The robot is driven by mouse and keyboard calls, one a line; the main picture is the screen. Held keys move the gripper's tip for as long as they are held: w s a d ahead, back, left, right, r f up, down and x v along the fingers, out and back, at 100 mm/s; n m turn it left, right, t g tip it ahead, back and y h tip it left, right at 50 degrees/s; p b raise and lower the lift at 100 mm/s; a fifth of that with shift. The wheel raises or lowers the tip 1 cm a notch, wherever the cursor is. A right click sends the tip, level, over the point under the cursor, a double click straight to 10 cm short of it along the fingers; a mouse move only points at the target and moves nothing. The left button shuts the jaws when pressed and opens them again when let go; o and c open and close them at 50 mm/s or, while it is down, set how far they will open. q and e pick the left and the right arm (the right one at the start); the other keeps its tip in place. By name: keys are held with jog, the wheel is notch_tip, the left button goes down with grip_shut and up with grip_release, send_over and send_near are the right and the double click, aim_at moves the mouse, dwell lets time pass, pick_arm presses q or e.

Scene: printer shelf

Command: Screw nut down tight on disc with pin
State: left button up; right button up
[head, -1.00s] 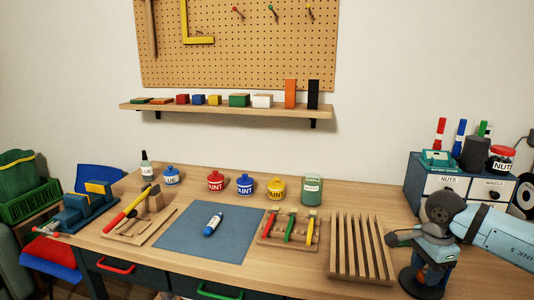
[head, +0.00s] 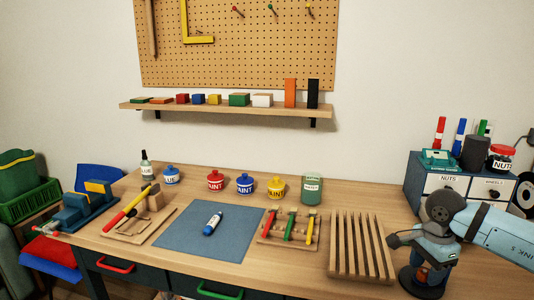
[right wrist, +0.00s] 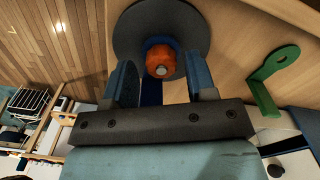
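A dark round disc (right wrist: 160,20) stands at the front right of the bench, and its edge shows in the head view (head: 418,288). An orange nut (right wrist: 160,58) sits around the grey-tipped pin (right wrist: 163,71) at the disc's middle. My right gripper (right wrist: 162,82) has one dark blue finger on each side of the nut, with a visible gap to it. In the head view my right gripper (head: 428,266) points down over the disc and hides much of it. How far the nut is from the disc face cannot be told. My left gripper is not in view.
A slatted wooden rack (head: 360,250) stands just left of the disc. A drawer unit (head: 450,185) with jars and pens on top is behind my right arm. A green bracket (right wrist: 268,82) lies near the disc. A blue mat (head: 210,232) with a marker lies mid-bench.

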jog(key=shift+r+p, duration=0.7)
jog(key=shift+r, duration=0.35)
jog(key=shift+r+p, duration=1.35)
jog(key=shift+r, duration=1.1)
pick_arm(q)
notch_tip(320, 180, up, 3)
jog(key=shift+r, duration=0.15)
